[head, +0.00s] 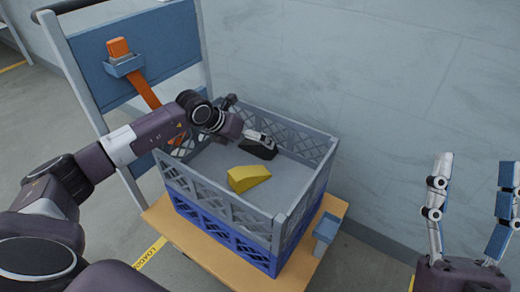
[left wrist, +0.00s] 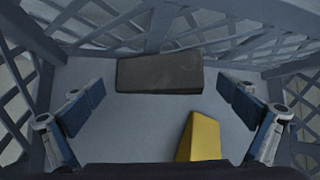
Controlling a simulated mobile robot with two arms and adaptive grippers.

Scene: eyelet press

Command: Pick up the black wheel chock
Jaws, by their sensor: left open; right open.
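The black wheel chock (head: 259,150) lies on the floor of the grey crate, near its back wall. In the left wrist view the black chock (left wrist: 159,73) lies ahead of the fingers, between their lines. My left gripper (head: 262,137) reaches down into the crate at the chock, partly covering it in the head view. In the left wrist view the left gripper (left wrist: 158,108) is open, its blue pads wide apart with nothing between them. My right gripper (head: 472,205) is open and empty, upright at the right of the head view, away from the crate.
A yellow chock (head: 248,178) lies in front of the black one and also shows in the left wrist view (left wrist: 200,138). The grey crate (head: 222,201) sits on a blue crate (head: 220,236) on a wooden cart deck (head: 165,218). A wall stands close behind.

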